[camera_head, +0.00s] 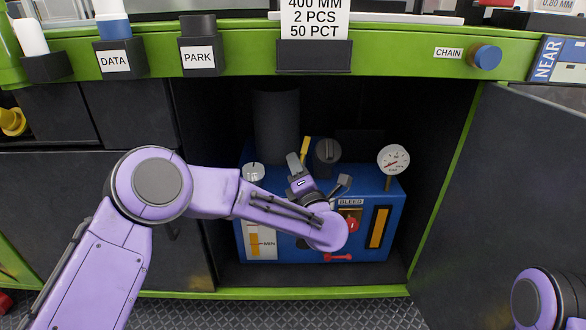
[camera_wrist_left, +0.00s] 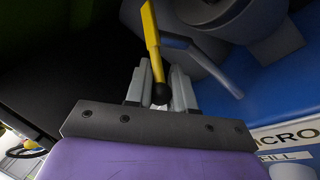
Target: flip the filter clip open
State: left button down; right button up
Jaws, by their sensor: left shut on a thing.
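The filter clip appears to be the yellow lever (camera_head: 305,147) on top of the blue machine inside the open cabinet. In the left wrist view the yellow lever (camera_wrist_left: 151,35) runs from upper left down to a dark round end between my fingers. My left gripper (camera_head: 298,162) reaches over the machine's top from the left, and its grey fingers (camera_wrist_left: 163,88) are shut on the lever's dark end. My arm hides part of the machine's front. My right gripper is out of view.
The blue machine (camera_head: 375,205) carries a pressure gauge (camera_head: 393,159), a dark round cap (camera_head: 327,151) and a BLEED label (camera_head: 350,202). A dark cylinder (camera_head: 277,125) stands behind. The green counter edge (camera_head: 400,54) hangs above, and the cabinet door (camera_head: 510,190) stands at right.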

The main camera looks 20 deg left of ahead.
pick_arm(q)
jog(key=shift+d+f+n+g+y, duration=0.1)
jog(key=shift+d+n+g+y, duration=0.25)
jog(key=shift+n, duration=0.25)
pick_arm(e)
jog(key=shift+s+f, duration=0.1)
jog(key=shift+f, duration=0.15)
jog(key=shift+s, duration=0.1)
pick_arm(q)
jog(key=c, duration=1.1)
grip_release()
jog(key=shift+c, duration=0.2)
jog(key=shift+o, duration=0.8)
jog(key=shift+w+d, duration=0.1)
jog(key=shift+d, duration=0.05)
jog(key=shift+n+g+y, duration=0.25)
jog(key=shift+n+y, duration=0.05)
jog(key=shift+y, duration=0.05)
jog(key=p+v, duration=0.2)
jog(key=v, duration=0.8)
jog(key=shift+s+p, duration=0.25)
jog(key=shift+p, duration=0.05)
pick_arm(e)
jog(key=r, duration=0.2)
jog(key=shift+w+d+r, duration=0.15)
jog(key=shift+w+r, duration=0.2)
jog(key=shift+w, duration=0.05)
